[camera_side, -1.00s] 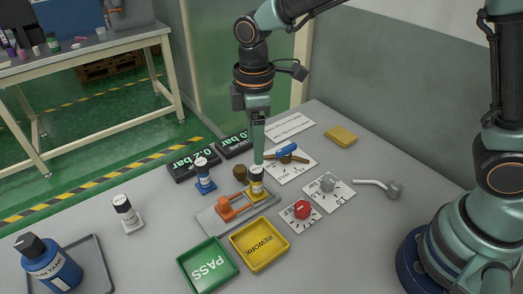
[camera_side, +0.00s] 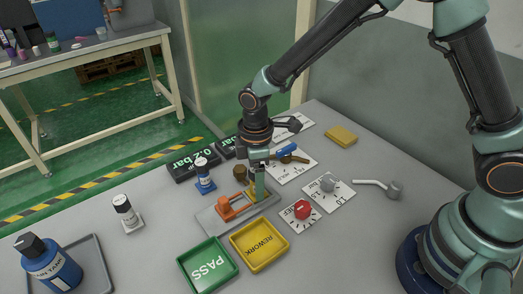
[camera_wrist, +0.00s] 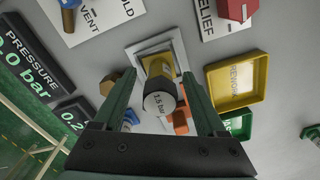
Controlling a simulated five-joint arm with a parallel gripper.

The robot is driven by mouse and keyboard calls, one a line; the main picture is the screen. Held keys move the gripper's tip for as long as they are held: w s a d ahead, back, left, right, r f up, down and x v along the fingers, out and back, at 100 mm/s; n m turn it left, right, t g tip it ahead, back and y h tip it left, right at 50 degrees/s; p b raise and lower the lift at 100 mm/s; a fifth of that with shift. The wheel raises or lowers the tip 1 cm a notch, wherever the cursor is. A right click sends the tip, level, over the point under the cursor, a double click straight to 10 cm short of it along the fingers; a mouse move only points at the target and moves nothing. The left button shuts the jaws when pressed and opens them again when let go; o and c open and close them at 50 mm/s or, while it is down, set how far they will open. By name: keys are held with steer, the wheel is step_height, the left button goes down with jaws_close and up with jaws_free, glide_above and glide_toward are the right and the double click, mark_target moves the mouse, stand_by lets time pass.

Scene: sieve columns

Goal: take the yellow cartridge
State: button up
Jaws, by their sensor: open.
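The yellow cartridge (camera_wrist: 160,103) stands in a square seat, its dark cap with a pale "1.5 bar" top facing the wrist camera. My gripper (camera_wrist: 159,82) is open, with one finger on each side of the cartridge and a visible gap on both sides. In the side view my gripper (camera_side: 259,194) is low over the grey fixture (camera_side: 213,221) and hides most of the cartridge. An orange clamp (camera_side: 229,207) sits on the fixture beside the seat.
A blue-based cartridge (camera_side: 204,178) and a brown knob (camera_side: 240,172) stand close by. The green PASS tray (camera_side: 208,266) and yellow REWORK tray (camera_side: 259,246) lie in front. A red knob (camera_side: 302,209) is to the right. Pressure displays (camera_side: 193,164) stand behind.

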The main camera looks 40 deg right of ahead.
jaws_close()
steer(key=shift+r, duration=0.1)
